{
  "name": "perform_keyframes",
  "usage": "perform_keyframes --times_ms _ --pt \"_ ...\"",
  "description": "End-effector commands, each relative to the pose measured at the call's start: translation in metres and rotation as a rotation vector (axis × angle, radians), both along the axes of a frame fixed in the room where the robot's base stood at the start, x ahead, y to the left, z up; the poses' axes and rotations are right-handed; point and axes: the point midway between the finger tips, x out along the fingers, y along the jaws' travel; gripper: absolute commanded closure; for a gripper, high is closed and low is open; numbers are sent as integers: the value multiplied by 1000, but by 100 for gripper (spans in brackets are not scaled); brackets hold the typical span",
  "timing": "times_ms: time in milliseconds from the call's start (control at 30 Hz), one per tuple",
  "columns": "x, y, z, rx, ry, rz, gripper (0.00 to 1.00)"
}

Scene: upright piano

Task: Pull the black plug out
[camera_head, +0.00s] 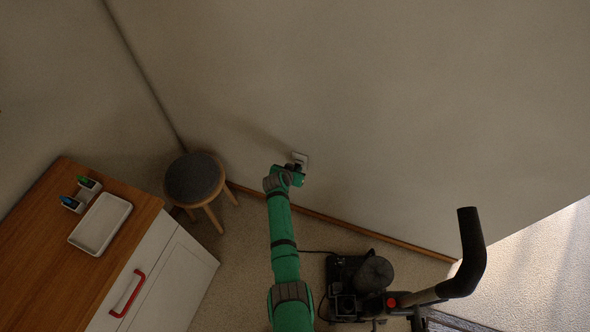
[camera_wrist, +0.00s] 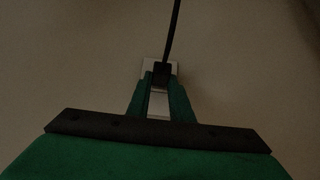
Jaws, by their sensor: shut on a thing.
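The black plug (camera_wrist: 161,73) sits at the white wall socket in the wrist view, between my two green fingers. Its black cable runs up out of the top of that view. My gripper (camera_wrist: 160,88) is shut on the plug. In the head view the white socket (camera_head: 301,158) is on the wall just beyond my gripper (camera_head: 297,172). The plug is mostly hidden there by my gripper. The dim wrist view does not show whether there is a gap between plug and socket.
A wooden cabinet (camera_head: 45,236) with a white tray (camera_head: 101,224) is at the left. A round stool (camera_head: 194,179) stands by the wall. A black machine (camera_head: 360,280) with a large black handle (camera_head: 470,250) is on the floor at the right. A baseboard (camera_head: 340,227) runs along the wall.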

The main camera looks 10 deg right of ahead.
Motion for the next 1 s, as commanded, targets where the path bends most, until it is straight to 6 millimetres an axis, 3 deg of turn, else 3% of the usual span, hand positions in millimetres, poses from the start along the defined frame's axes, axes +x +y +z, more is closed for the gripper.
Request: perform_keyframes --times_ms 1000 --pt "-17 11 0 -1 0 -1 100"
